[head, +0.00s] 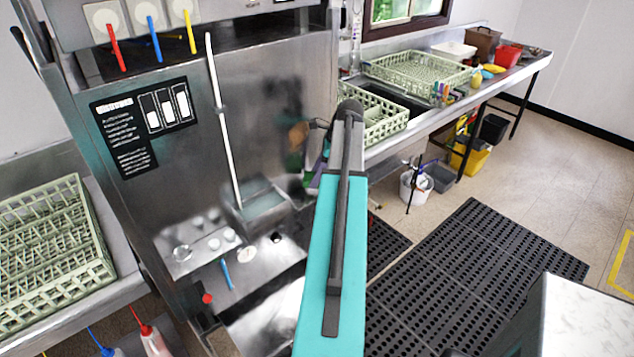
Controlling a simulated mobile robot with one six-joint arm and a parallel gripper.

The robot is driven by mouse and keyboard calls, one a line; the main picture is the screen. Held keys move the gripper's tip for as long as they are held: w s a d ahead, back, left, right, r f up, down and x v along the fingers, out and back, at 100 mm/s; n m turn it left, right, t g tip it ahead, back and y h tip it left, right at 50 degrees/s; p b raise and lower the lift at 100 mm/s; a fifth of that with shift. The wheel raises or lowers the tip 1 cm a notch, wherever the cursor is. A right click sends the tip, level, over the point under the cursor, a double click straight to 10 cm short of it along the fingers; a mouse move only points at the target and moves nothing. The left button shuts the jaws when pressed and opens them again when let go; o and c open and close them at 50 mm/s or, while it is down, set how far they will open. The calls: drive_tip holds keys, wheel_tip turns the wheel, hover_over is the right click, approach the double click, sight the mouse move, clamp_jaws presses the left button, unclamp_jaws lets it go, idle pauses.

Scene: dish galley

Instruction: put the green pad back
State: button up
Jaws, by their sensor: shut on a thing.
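I cannot make out my gripper; my own teal and grey arm rises through the middle of the head view and hides what lies behind it. No green pad can be clearly told. A small green and purple patch (311,178) shows at the left edge of my arm, in front of the steel machine (185,150). I cannot tell whether it is a pad, another object or a reflection.
A green rack (55,250) stands on the left counter. More racks (415,72) stand on the right counter by a dark sink. A white bucket (415,188) and a yellow bin (470,160) sit below. Black mats (480,260) cover the floor. A pale-topped block (590,315) stands lower right.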

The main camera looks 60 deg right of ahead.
drive_tip(key=shift+f+p, duration=0.9)
drive_tip(key=shift+f, duration=0.9)
drive_tip(key=o, duration=1)
drive_tip(key=shift+f, duration=0.1)
drive_tip(key=shift+o, duration=0.2)
drive_tip(key=shift+r, duration=0.25)
drive_tip(key=b+v, duration=0.4)
drive_tip(key=v, duration=0.7)
drive_tip(key=shift+s+r, duration=0.2)
drive_tip(key=shift+r, duration=0.15)
